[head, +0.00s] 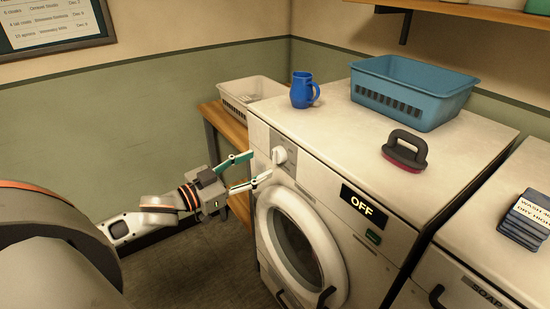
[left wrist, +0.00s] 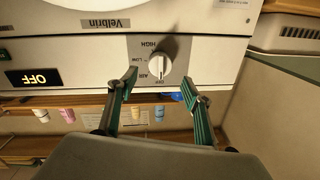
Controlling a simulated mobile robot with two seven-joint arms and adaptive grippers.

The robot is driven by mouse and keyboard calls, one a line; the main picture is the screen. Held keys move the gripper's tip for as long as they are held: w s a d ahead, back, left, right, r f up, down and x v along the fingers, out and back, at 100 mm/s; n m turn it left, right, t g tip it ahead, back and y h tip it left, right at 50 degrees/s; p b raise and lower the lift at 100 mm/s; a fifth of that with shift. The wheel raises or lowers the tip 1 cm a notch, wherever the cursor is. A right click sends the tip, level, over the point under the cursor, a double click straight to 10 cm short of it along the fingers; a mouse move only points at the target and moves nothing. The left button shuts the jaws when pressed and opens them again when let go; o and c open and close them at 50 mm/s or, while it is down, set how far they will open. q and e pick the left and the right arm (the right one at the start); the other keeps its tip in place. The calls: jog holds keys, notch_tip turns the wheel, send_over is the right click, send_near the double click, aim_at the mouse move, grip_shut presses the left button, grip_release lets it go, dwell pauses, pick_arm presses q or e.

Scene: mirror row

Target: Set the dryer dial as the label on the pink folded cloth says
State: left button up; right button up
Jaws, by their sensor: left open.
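The white dial (head: 283,155) is on the front of the white dryer (head: 325,145); it also shows in the left wrist view (left wrist: 159,65). Markings around it include HIGH, LOW, AIR and OFF. The dryer's display (head: 363,204) reads OFF. My left gripper (head: 259,166) is open and empty in front of the dial; in the left wrist view its fingertips (left wrist: 160,83) lie to either side, just short of the dial. I see no pink cloth. A dark blue folded cloth (head: 524,230) at the right bears a label of WASH 40 and DRY HIGH. My right gripper is not in view.
A blue mug (head: 303,90), a blue basket (head: 413,91) and a dark-handled brush (head: 405,150) stand on the dryer top. A white basket (head: 252,92) is on a wooden shelf behind left. A second machine (head: 458,279) stands at the right.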

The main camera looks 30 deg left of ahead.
aim_at(273, 158)
pick_arm(q)
jog(key=shift+x, duration=3.1)
jog(key=c, duration=1.1)
